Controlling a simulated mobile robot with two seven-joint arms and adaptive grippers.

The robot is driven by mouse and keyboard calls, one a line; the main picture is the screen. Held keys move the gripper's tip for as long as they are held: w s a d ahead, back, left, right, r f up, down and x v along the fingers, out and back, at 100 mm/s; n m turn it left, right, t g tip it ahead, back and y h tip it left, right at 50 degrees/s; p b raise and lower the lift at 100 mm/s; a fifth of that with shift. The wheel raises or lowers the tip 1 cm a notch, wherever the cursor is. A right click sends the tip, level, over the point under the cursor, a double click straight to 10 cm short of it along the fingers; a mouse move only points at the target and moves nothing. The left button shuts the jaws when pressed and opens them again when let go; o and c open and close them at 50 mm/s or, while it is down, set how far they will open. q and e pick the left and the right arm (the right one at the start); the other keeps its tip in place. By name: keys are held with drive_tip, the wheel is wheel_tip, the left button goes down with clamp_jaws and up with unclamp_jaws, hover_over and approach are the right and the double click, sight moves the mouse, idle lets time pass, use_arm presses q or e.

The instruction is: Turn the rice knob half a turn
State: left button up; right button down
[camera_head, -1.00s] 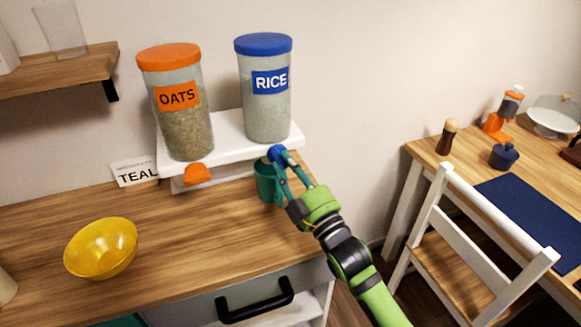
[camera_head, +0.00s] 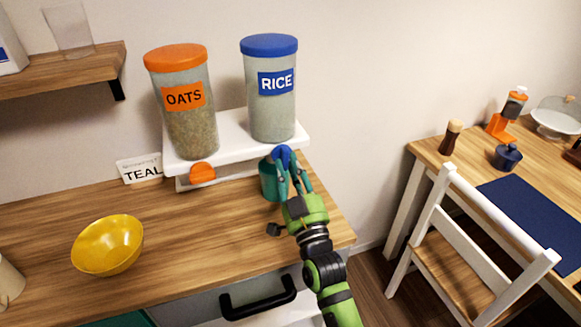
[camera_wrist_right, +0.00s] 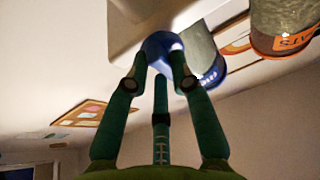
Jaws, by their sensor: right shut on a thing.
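The rice dispenser (camera_head: 270,108) is a clear cylinder with a blue lid and a blue RICE label, on a white stand (camera_head: 236,139). The blue rice knob (camera_head: 281,155) is at the stand's front, below that cylinder. My right gripper (camera_head: 285,166) has its teal fingers shut on the knob. The right wrist view also shows the blue knob (camera_wrist_right: 160,45) between the fingertips, partly hidden by them. A teal cup (camera_head: 267,182) stands below the knob, partly behind the gripper. My left gripper is not in view.
The oats dispenser (camera_head: 186,120) with its orange knob (camera_head: 202,173) stands left of the rice. A yellow bowl (camera_head: 107,246) and a TEAL card (camera_head: 140,170) are on the wooden counter (camera_head: 205,225). A chair (camera_head: 460,225) and table stand at right.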

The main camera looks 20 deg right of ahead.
drive_tip(key=shift+r, duration=0.55)
drive_tip(key=c, duration=1.1)
unclamp_jaws()
drive_tip(key=shift+s, duration=0.15)
drive_tip(key=shift+o, duration=0.2)
drive_tip(key=shift+w+f, duration=0.2)
drive_tip(key=shift+f, duration=0.1)
drive_tip(key=shift+s+f, duration=0.3)
drive_tip(key=shift+s, duration=0.15)
drive_tip(key=v, duration=1.1)
drive_tip(key=shift+r, duration=0.1)
